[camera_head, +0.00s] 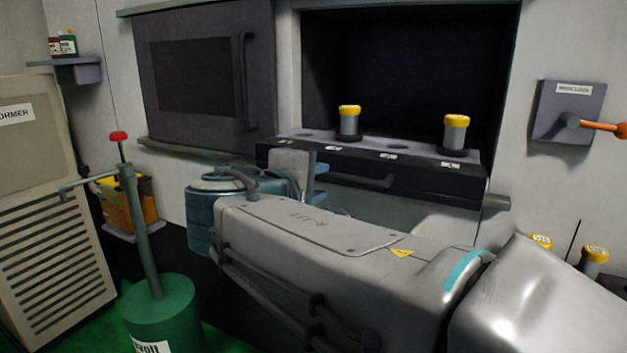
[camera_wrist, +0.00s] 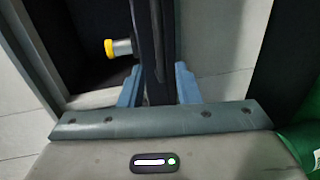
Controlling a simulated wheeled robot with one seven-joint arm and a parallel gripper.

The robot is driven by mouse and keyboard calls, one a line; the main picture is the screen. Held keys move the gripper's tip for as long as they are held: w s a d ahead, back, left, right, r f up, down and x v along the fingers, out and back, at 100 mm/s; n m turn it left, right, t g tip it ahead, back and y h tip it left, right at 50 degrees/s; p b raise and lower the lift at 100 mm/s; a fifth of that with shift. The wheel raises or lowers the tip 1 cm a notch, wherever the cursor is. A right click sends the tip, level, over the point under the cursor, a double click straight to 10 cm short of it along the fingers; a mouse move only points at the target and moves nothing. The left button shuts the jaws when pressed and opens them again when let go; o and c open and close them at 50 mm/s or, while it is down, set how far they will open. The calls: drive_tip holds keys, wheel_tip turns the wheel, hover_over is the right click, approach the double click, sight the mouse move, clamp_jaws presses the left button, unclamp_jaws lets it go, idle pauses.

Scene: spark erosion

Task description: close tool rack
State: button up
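The tool rack (camera_head: 425,180) is a long dark drawer in the head view, standing out from a dark opening in the machine wall. It carries two upright grey tools with yellow caps (camera_head: 349,122) (camera_head: 456,132), and a bar handle (camera_head: 362,181) on its front. My gripper (camera_head: 318,172) is at the left part of the rack front, partly hidden by my arm. In the wrist view, my blue fingers (camera_wrist: 160,88) are spread on either side of the dark rack edge (camera_wrist: 150,25). A yellow-capped tool (camera_wrist: 120,47) shows beside it. I cannot tell whether a finger touches the rack.
A dark sliding door (camera_head: 200,75) covers the wall left of the opening. A grey switch box (camera_head: 566,100) with an orange-tipped lever is at right. A green canister (camera_head: 163,310) and a slatted cabinet (camera_head: 50,210) stand at left. More yellow-capped tools (camera_head: 594,257) stand at lower right.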

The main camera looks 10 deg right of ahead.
sight(334, 176)
drive_tip(key=x, duration=0.7)
drive_tip(key=shift+w+d+b, duration=0.25)
drive_tip(key=shift+w+b, duration=0.05)
drive_tip(key=shift+w, duration=0.05)
clamp_jaws()
